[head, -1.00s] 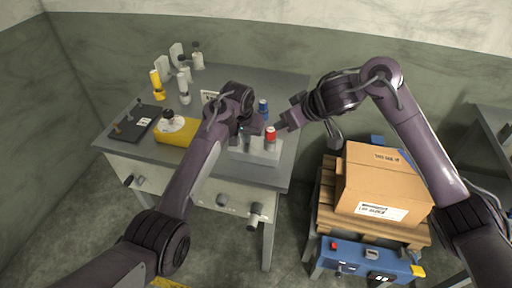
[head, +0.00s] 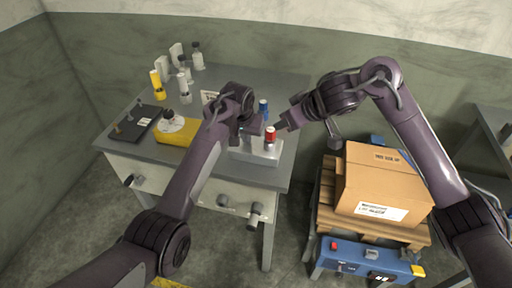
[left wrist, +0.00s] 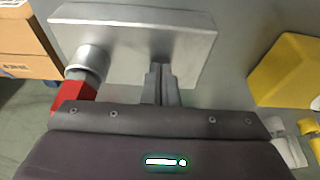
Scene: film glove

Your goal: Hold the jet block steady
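The jet block is a pale metal block (head: 262,155) near the front right of the grey table. It fills the top of the left wrist view (left wrist: 190,38). A red-topped piece (head: 270,134) stands on it, with a silver collar and red part at the left of the wrist view (left wrist: 72,97). My left gripper (head: 247,134) is at the block's left part. In the wrist view its fingers (left wrist: 160,80) are together, tips at the block's edge; exact contact is unclear. My right gripper (head: 282,126) is just right of the red top; its fingers are too small to read.
A blue-topped piece (head: 263,108) stands behind the block. A yellow block (head: 178,132), dark tray (head: 133,124) and several bottles are on the left of the table (head: 285,90). A cardboard box (head: 382,180) on a pallet stands to the right.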

